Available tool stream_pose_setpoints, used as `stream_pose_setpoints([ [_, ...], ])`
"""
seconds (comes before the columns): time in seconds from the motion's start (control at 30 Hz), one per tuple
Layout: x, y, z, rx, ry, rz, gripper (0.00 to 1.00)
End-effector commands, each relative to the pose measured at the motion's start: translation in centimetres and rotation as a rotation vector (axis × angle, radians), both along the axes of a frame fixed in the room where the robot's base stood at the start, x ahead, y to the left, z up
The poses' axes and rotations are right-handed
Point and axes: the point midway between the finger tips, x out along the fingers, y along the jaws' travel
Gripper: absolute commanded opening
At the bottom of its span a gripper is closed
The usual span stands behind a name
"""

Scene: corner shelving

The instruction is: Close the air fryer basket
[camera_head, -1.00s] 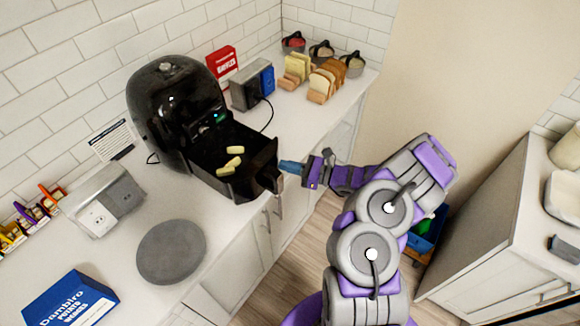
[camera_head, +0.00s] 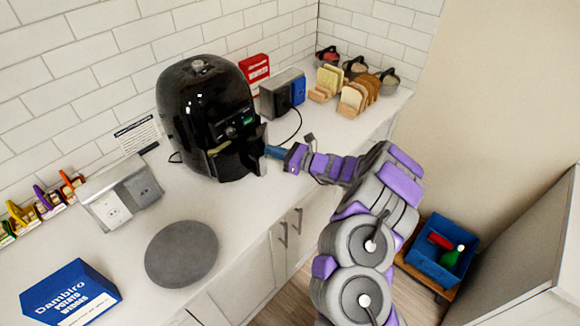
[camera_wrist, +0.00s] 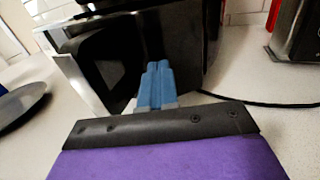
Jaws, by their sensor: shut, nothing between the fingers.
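The black air fryer (camera_head: 203,100) stands on the white counter against the tiled wall. Its basket (camera_head: 232,160) is mostly inside the body, with the front still standing out a little and a yellowish piece showing in the narrow gap. My gripper (camera_head: 275,152) is shut and empty, with its blue fingertips at the basket's front by the handle. In the wrist view the two blue fingers (camera_wrist: 157,85) lie together against the dark basket front (camera_wrist: 180,60). Whether they touch it firmly I cannot tell.
A round grey plate (camera_head: 181,253) and a blue box (camera_head: 70,293) lie on the counter (camera_head: 235,215) in front. A toaster (camera_head: 283,93), bread racks and jars stand behind to the right. A cord runs beside the fryer.

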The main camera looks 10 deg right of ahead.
Motion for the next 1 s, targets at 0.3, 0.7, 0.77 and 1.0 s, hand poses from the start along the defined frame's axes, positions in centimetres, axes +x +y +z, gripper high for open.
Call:
stream_pose_setpoints([
  [0.3,3.8,2.7,-0.2,-0.002,-0.001,0.001,0.0],
  [0.7,4.8,3.7,0.1,0.001,-0.001,0.001,0.0],
  [0.77,4.8,3.8,0.1,0.0,0.0,0.001,0.0],
  [1.0,4.6,3.8,0.2,0.0,-0.002,0.003,0.0],
])
